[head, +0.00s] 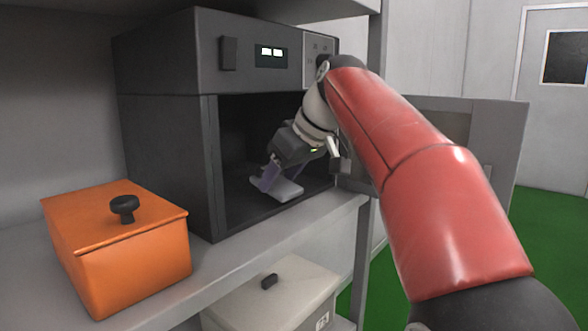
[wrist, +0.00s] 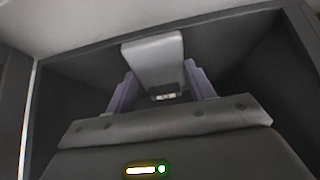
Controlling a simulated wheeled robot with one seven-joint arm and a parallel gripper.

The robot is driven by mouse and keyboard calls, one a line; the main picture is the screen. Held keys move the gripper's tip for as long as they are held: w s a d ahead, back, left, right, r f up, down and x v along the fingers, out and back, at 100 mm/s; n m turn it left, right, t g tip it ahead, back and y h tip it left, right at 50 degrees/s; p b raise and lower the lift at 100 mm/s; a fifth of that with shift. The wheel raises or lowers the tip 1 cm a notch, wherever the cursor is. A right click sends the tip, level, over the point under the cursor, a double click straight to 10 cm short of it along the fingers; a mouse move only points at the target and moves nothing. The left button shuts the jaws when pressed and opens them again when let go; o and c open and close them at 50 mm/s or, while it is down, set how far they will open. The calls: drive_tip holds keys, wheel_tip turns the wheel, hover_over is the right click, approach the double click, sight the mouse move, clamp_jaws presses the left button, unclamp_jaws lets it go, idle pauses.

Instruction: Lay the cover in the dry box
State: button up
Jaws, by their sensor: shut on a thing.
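The dry box (head: 212,170) is a dark grey cabinet on the shelf, its door (head: 496,150) swung open to the right. My gripper (head: 270,181) reaches into its open front. Its purple fingers are shut on the cover (head: 286,191), a small light grey flat piece, held low inside the box near the front opening. In the wrist view the cover (wrist: 153,58) sits between the two purple fingers (wrist: 158,92), with dark box walls around it. I cannot tell whether the cover touches the box floor.
An orange box (head: 135,262) with a black-knobbed lid stands on the shelf left of the dry box. A pale lidded box (head: 290,285) sits on the shelf below. A shelf post (head: 362,255) stands right of the opening, near my arm.

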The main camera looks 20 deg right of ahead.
drive_tip(key=shift+w+a+f+p, duration=0.2)
drive_tip(key=shift+w+a, duration=0.55)
drive_tip(key=shift+w, duration=0.25)
drive_tip(key=shift+w+a+f+p, duration=0.1)
drive_tip(key=shift+w+a+f, duration=0.1)
drive_tip(key=shift+w+a, duration=0.65)
drive_tip(key=shift+w+d, duration=0.1)
drive_tip(key=shift+d, duration=0.05)
drive_tip(key=o, duration=1.1)
drive_tip(key=shift+c, duration=0.2)
drive_tip(key=shift+r, duration=0.15)
